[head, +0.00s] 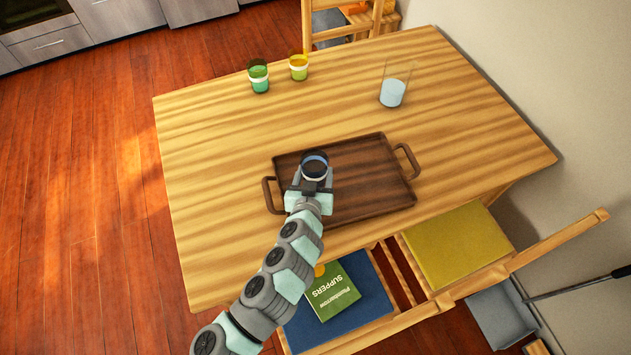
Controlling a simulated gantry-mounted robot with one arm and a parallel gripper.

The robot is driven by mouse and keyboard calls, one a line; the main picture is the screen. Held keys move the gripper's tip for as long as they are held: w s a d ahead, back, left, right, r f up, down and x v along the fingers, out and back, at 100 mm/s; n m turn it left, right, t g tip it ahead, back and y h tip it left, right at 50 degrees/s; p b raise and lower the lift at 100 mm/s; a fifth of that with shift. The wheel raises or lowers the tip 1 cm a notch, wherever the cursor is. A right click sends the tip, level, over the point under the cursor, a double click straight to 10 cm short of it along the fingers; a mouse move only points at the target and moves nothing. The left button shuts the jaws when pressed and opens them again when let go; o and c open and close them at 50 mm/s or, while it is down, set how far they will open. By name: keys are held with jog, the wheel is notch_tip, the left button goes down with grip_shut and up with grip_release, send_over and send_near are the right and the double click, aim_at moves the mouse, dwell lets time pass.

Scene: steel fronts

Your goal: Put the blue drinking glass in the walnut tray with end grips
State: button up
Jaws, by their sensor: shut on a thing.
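The blue drinking glass (315,166) shows a dark rim and inside with a pale band below. My gripper (312,184) is shut on it, with the fingers partly hidden by the glass and the arm. The walnut tray with end grips (368,180) lies on the table, dark brown, with a handle at its left and right ends. In the picture the glass is over the left part of the tray. I cannot tell whether its base touches the tray. The rest of the tray looks empty.
A green glass (259,78), a yellow glass (299,67) and a tall clear glass with a pale blue lower part (393,90) stand towards the back of the wooden table (210,150). A green book (333,293) lies on a blue-seated chair. A yellow-seated chair (457,244) stands beside it.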

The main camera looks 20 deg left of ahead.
jog(key=shift+f, duration=1.95)
jog(key=shift+f+b, duration=0.2)
jog(key=shift+b, duration=0.1)
jog(key=o, duration=1.7)
jog(key=shift+c, duration=0.2)
jog(key=shift+r, duration=0.15)
jog(key=shift+s+r, duration=0.1)
jog(key=shift+s+d+r, duration=0.1)
jog(key=shift+s+r, duration=0.05)
jog(key=shift+s, duration=0.15)
jog(key=v, duration=1.1)
